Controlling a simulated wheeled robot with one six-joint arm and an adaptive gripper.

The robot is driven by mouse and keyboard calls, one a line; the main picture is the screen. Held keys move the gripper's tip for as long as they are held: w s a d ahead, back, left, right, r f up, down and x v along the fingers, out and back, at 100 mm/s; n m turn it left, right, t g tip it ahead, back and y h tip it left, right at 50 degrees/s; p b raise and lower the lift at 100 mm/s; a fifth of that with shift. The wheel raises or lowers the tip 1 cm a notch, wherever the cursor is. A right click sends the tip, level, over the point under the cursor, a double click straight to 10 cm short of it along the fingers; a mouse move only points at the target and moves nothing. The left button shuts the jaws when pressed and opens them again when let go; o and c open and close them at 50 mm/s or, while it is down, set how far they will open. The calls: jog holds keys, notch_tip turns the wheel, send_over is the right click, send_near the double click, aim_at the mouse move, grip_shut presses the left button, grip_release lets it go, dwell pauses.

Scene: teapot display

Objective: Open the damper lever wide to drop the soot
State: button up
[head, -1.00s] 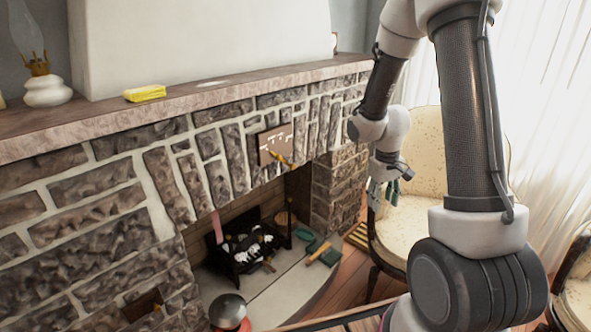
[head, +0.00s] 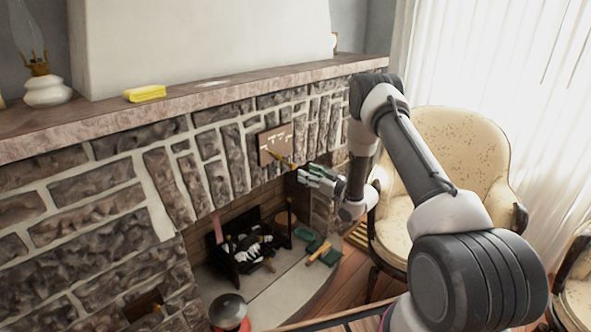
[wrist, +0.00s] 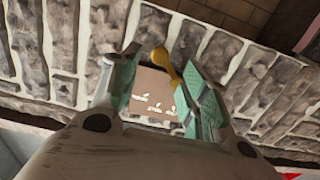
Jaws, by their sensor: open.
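The brass damper lever (head: 283,160) sticks out from a brown plate (head: 270,143) with white markings on the stone fireplace front, above the firebox opening. In the wrist view the lever's rounded yellow end (wrist: 161,62) shows between my fingers, with the plate (wrist: 152,92) behind it. My gripper (head: 302,173) is open, with green finger pads, just right of the lever. In the wrist view my gripper (wrist: 159,65) has one finger on each side of the lever, the right one closer. I cannot tell whether either finger touches it.
A firebox grate (head: 246,248) with dark and white pieces stands below. Green-headed hearth tools (head: 318,252) lie on the hearth. A cream armchair (head: 470,150) stands to the right.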

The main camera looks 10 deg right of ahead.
aim_at(294, 168)
jog(key=x, duration=0.7)
jog(key=shift+w, duration=0.15)
grip_shut()
